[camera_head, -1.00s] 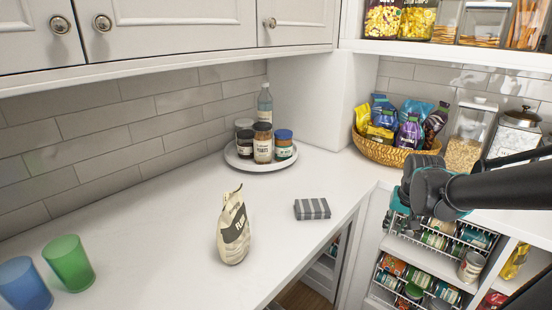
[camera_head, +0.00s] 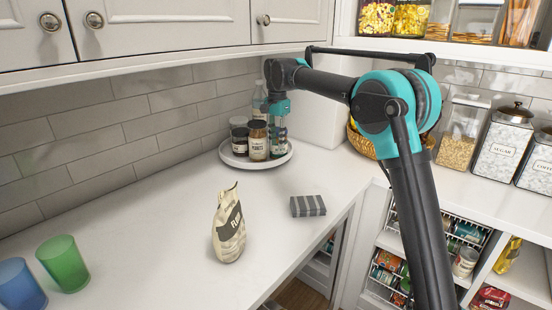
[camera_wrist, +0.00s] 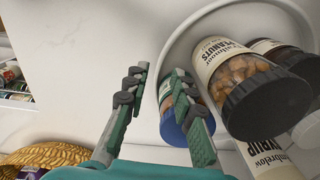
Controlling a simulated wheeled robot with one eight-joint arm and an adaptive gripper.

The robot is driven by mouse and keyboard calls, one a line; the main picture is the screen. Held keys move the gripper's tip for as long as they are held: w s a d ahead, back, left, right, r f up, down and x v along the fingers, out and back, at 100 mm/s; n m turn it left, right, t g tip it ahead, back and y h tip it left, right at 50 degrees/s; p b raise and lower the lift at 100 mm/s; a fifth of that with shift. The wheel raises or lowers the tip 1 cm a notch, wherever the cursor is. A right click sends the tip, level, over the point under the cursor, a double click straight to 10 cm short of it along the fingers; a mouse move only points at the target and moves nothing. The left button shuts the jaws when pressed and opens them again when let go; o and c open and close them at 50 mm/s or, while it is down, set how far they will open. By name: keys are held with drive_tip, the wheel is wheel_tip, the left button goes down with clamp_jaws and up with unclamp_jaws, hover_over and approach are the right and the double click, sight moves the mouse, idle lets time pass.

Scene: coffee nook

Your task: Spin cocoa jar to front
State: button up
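A round white turntable (camera_head: 233,160) stands in the counter's corner with several jars and a bottle on it; its rim also shows in the wrist view (camera_wrist: 187,28). The front jar (camera_head: 258,146) is black-lidded and labelled peanuts in the wrist view (camera_wrist: 215,52). Other dark-lidded jars (camera_head: 240,141) stand beside and behind it. A blue-lidded jar (camera_wrist: 171,130) is partly hidden by my finger. No readable label marks the cocoa jar. My gripper (camera_wrist: 158,78) is open and empty, pointing down at the turntable's right side, close to the blue-lidded jar; contact cannot be told.
A clear bottle (camera_head: 259,97) stands at the turntable's back, labelled syrup in the wrist view (camera_wrist: 266,160). A beige bag (camera_head: 229,232) and grey striped block (camera_head: 308,206) are in front. Green (camera_head: 63,262) and blue (camera_head: 20,285) cups are at left. Cabinets overhang the counter.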

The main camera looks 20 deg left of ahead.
drive_tip(key=shift+a+f, duration=0.15)
drive_tip(key=shift+a, duration=0.1)
drive_tip(key=shift+f, duration=0.35)
wheel_tip(320, 180, down, 6)
drive_tip(key=shift+f, duration=0.25)
drive_tip(key=shift+c, duration=0.3)
clamp_jaws()
